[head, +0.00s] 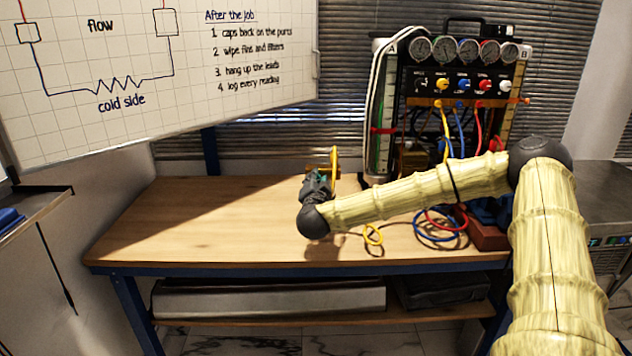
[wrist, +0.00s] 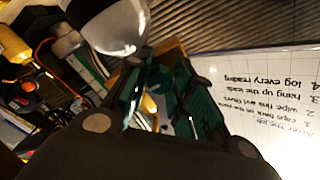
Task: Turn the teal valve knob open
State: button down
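My gripper (head: 318,184) is at the back middle of the bench, partly hidden by my own wrist in the head view. A small teal part shows beside it, next to an upright yellow piece (head: 334,165). In the wrist view my gripper (wrist: 168,98) has its two dark fingers apart, with dark green, shiny surfaces at their ends. A teal part, seemingly the valve knob (wrist: 166,80), lies between or just beyond the fingertips. Shadow and overlap hide whether the fingers touch it. The knob's turn angle cannot be made out.
The wooden bench (head: 200,215) is clear on its left. A gauge panel (head: 465,75) with coloured hoses stands at the back right. Loose hoses (head: 440,225) lie below my forearm. A whiteboard (head: 160,70) hangs at the left.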

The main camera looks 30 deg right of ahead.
jog(key=shift+p, duration=0.45)
jog(key=shift+s+f+n+p, duration=0.1)
jog(key=shift+n+p, duration=2.05)
jog(key=shift+n, duration=2.25)
jog(key=shift+s+f+n+p, duration=0.1)
jog(key=shift+n+p, duration=2)
jog(key=shift+n, duration=2.3)
jog(key=shift+d, duration=0.1)
jog(key=c, duration=1.2)
grip_release()
jog(key=shift+w+r, duration=0.1)
jog(key=v, duration=1.2)
